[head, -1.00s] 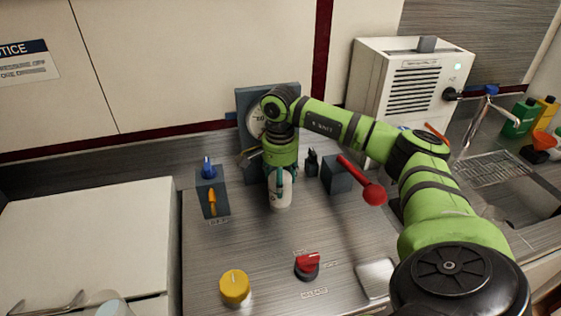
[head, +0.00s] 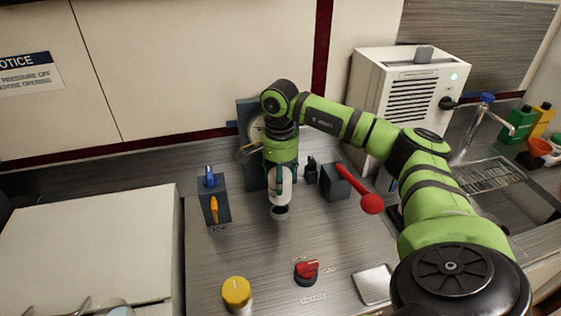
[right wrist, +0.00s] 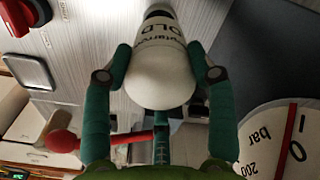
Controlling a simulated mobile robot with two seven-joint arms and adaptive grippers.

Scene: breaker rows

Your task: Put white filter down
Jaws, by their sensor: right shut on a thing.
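The white filter (head: 281,187) is upright in my right gripper (head: 280,170), with its dark lower end showing just over the steel counter (head: 258,262). I cannot tell whether that end touches the counter. In the right wrist view the filter (right wrist: 160,80) has dark print including "OLD", and both green fingers of the right gripper (right wrist: 160,62) are closed around its sides. My left gripper is out of view.
A block with blue and orange levers (head: 222,203) stands left. A red-ball lever (head: 371,204) is close on the right. A red knob (head: 306,269), yellow cap (head: 236,291) and pale square plate (head: 374,284) lie nearer. A gauge (right wrist: 285,145) is behind.

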